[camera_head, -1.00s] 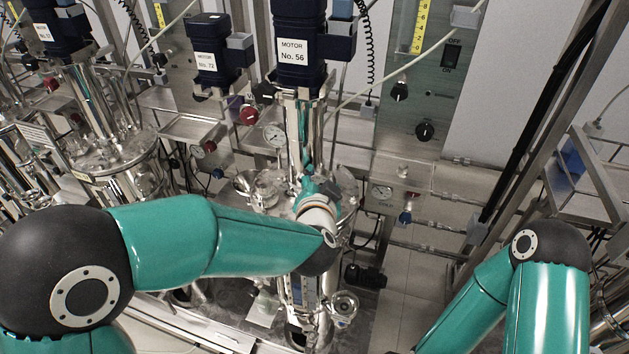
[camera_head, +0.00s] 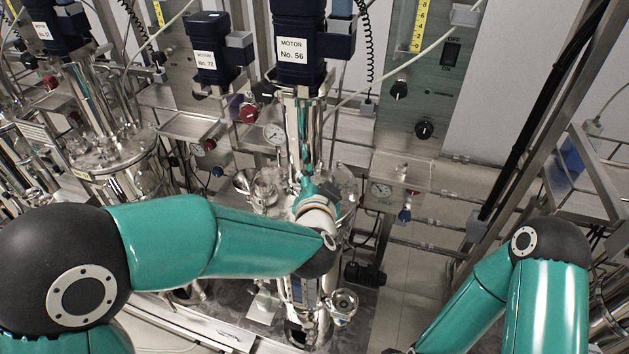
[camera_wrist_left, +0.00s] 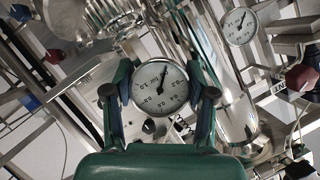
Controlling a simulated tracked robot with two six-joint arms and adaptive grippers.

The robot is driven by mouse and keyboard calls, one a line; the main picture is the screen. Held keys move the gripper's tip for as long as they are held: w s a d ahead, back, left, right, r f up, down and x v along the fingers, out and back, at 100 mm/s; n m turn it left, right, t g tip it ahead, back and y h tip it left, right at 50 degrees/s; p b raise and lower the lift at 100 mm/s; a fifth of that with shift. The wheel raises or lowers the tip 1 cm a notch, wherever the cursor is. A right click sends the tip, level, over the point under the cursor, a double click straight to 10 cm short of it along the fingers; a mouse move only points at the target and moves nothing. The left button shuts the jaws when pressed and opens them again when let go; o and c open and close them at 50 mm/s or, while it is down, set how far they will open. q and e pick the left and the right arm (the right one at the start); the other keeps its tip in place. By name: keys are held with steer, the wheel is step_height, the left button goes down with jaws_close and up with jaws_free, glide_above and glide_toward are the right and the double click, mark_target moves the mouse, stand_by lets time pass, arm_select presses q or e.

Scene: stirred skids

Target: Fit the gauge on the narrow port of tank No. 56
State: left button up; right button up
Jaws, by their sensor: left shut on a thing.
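Tank No. 56 stands in the middle of the head view, under the dark blue motor (camera_head: 299,45) labelled "No. 56". Its steel lid with fittings (camera_head: 266,190) is partly covered by my left arm. My left gripper (camera_head: 314,188) is over the lid area, its fingertips mostly hidden by my wrist. In the left wrist view, the gripper (camera_wrist_left: 159,84) is shut on a round white-faced gauge (camera_wrist_left: 159,88), one finger at each side. I cannot make out the narrow port or whether the gauge touches it. My right gripper is out of view.
Another gauge (camera_head: 274,134) is fixed behind the tank to the left, and one (camera_head: 380,190) sits on the panel at right. Motor No. 72 (camera_head: 213,55) and another tank (camera_head: 115,155) stand to the left. Pipes (camera_head: 440,225) run right of the tank.

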arm_select(q)
steer(key=shift+f, duration=0.25)
stand_by(0.7)
steer(key=o, duration=1.3)
steer(key=shift+o, duration=0.2)
steer(key=shift+o, duration=1.4)
steer(key=shift+s, duration=0.2)
steer(key=p+v, duration=0.2)
steer(key=v, duration=0.6)
